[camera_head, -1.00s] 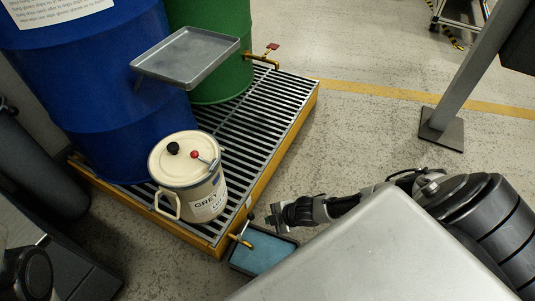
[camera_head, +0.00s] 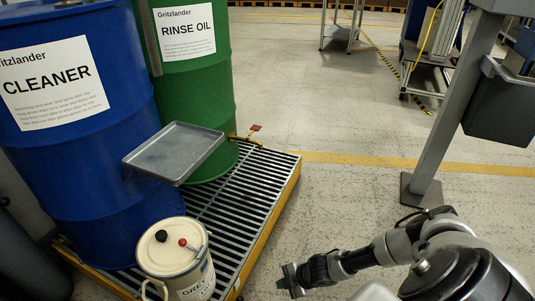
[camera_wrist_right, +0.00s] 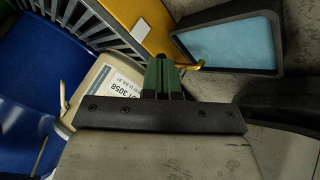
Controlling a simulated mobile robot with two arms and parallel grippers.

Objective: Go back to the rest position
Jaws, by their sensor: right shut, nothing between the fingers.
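My right gripper (camera_head: 291,278) is at the lower middle of the head view, its arm coming in from the lower right. It is shut and empty, held in the open to the right of the yellow-edged grating platform. In the right wrist view its green fingertips (camera_wrist_right: 162,72) are together, with nothing between them. My left gripper is not in either view.
A cream can (camera_head: 172,262) stands on the grating (camera_head: 245,190), before a blue CLEANER drum (camera_head: 75,175) and a green RINSE OIL drum (camera_head: 190,85). A metal tray (camera_head: 172,150) juts out. A blue-lined tray (camera_wrist_right: 230,45) lies beside the platform.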

